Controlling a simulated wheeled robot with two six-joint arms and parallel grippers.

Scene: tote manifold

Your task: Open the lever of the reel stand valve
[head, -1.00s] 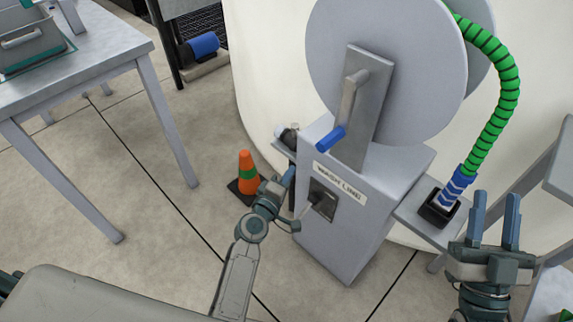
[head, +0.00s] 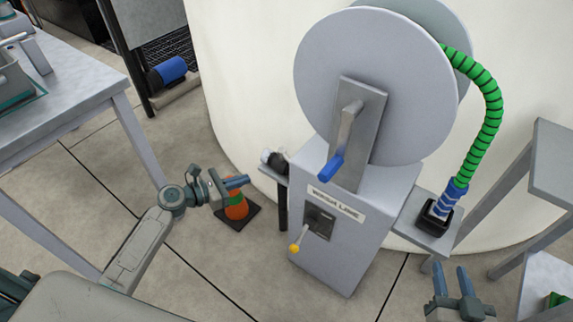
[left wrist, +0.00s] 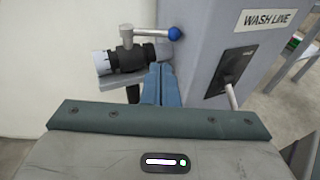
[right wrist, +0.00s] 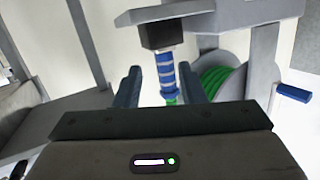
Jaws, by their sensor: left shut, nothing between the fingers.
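A grey reel stand (head: 340,240) carries a WASH LINE label. On its left side bracket is a small pipe valve (head: 274,161). The left wrist view shows that valve's body (left wrist: 104,62), with a lever (left wrist: 150,34) running sideways to a blue ball knob (left wrist: 174,33). A second lever with a yellow knob (head: 294,248) points down and left from the dark front panel (head: 320,221). My left gripper (head: 243,181) is shut and empty, left of the stand; its fingertips (left wrist: 162,72) appear just below the pipe valve. My right gripper (head: 450,274) is open and empty at lower right.
An orange cone (head: 236,206) stands on the floor behind my left gripper. The stand bears a reel (head: 360,75), a crank with a blue handle (head: 330,168) and a green hose (head: 492,105) ending in a right side holder. Tables stand left (head: 60,120) and right (head: 555,160).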

